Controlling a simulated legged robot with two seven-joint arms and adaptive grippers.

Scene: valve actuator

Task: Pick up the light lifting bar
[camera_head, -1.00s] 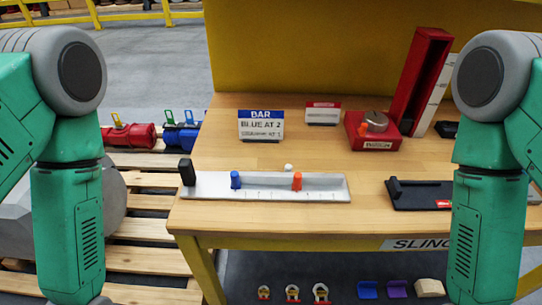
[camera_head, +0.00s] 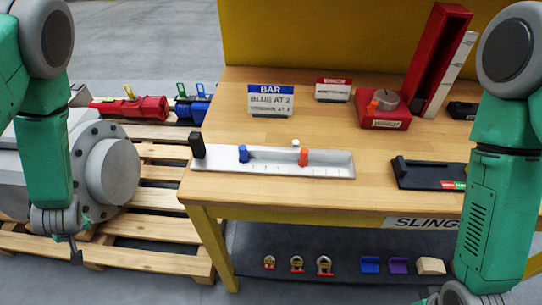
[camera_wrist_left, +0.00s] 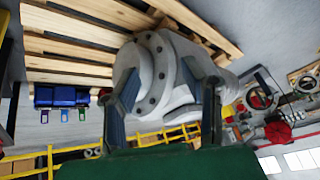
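A light grey bar-shaped piece (camera_head: 225,165) lies on the wooden table, with a black upright end at its left, a blue slider (camera_head: 243,154) and an orange slider (camera_head: 304,157). I take it for the light lifting bar, but cannot be sure. A dark bar-like piece (camera_head: 425,172) lies to its right, partly hidden by my right arm. My left gripper (camera_head: 72,252) hangs left of the table, apart from both; in the left wrist view it is open (camera_wrist_left: 166,98), its fingers spread with a grey flanged valve body behind. My right gripper (camera_head: 450,296) is cut off at the bottom edge.
A sign (camera_head: 271,101) reads "BAR BLUE AT 2". A red block with a metal weight (camera_head: 386,110) and a red upright channel (camera_head: 436,55) stand behind. The grey valve body (camera_head: 110,168) rests on pallets (camera_head: 150,255) at the left. Small shackles and blocks lie on the lower shelf.

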